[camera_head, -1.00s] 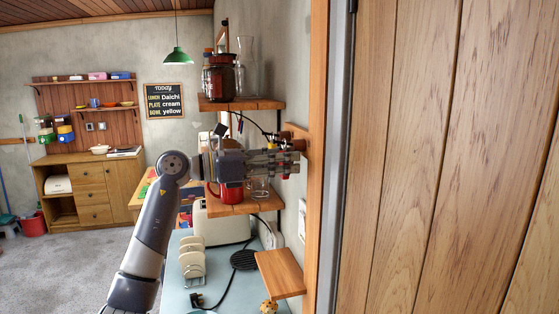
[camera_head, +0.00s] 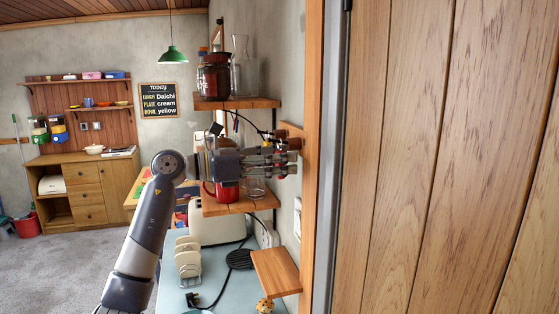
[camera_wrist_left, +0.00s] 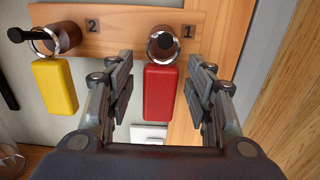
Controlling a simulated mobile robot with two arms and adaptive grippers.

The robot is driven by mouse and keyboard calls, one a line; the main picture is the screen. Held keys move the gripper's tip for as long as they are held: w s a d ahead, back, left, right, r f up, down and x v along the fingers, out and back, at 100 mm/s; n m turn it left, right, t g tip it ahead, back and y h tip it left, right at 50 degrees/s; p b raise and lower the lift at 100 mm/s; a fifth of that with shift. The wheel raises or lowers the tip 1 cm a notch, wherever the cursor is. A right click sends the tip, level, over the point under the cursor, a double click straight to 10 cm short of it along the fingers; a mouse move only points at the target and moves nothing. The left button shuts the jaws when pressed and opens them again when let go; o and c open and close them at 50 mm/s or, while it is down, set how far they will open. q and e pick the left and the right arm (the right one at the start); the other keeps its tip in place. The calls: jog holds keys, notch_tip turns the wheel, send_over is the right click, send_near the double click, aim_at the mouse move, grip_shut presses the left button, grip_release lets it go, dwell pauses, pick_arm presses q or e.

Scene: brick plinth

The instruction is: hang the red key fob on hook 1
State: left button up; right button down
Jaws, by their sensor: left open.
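In the left wrist view the red key fob (camera_wrist_left: 160,93) hangs by its ring from hook 1 (camera_wrist_left: 163,43), the peg beside the number 1 on the wooden board (camera_wrist_left: 120,20). My left gripper (camera_wrist_left: 161,75) is open, its fingers on either side of the red fob and apart from it. In the head view my left gripper (camera_head: 285,157) is at the hook board on the wall, and the fob is mostly hidden there. My right gripper is not in view.
A yellow key fob (camera_wrist_left: 56,87) hangs on hook 2 (camera_wrist_left: 62,37), left of the gripper. Wooden shelves with a jar (camera_head: 214,75) and a red mug (camera_head: 227,192) lie close to my left arm.

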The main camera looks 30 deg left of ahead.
pick_arm(q)
jog(key=shift+a, duration=0.1)
jog(key=v, duration=1.2)
